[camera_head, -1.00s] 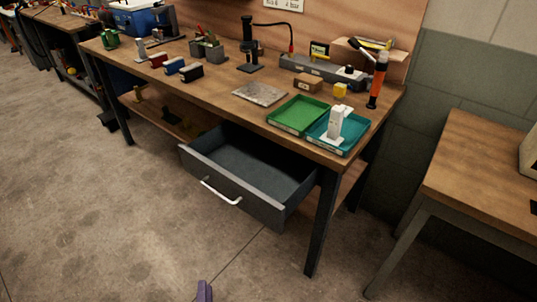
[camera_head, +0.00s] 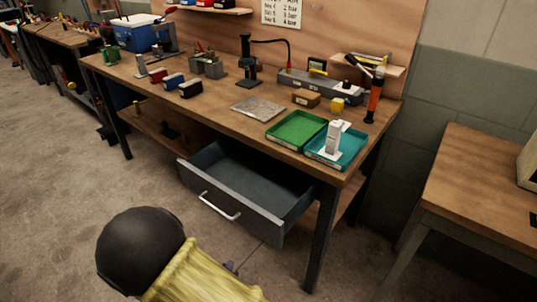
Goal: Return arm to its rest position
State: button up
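My arm fills the bottom left: a round black joint and a yellow, ribbed link reaching to the lower edge. A small grey-purple piece, perhaps part of my gripper (camera_head: 230,267), shows just beyond the yellow link. The rest of it is hidden, so I cannot see its fingers or whether it holds anything. The arm is in front of the bench, over the concrete floor, apart in the picture from the open drawer (camera_head: 222,213).
The drawer sticks out of the wooden workbench (camera_head: 215,100) and looks empty. A green tray (camera_head: 297,131) and a teal tray (camera_head: 352,151) holding a white device (camera_head: 333,138) sit at the bench's right end. Another table (camera_head: 480,185) stands right. Floor at left is clear.

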jog(key=w+d+r+m+g+y, duration=0.1)
jog(key=d+r+m+g, duration=0.4)
jog(key=d, duration=0.4)
jog(key=w+d+r+m+g+y, duration=0.15)
jog(key=d+r+m, duration=0.25)
jog(key=d+r, duration=0.4)
jog(key=s+d+r+m+g+h, duration=0.25)
jog(key=s+d, duration=0.35)
jog(key=d, duration=0.4)
notch_tip(320, 180, up, 21)
jog(key=p, duration=2)
jog(key=shift+f+y, duration=0.2)
jog(key=shift+y, duration=0.1)
jog(key=shift+d, duration=0.1)
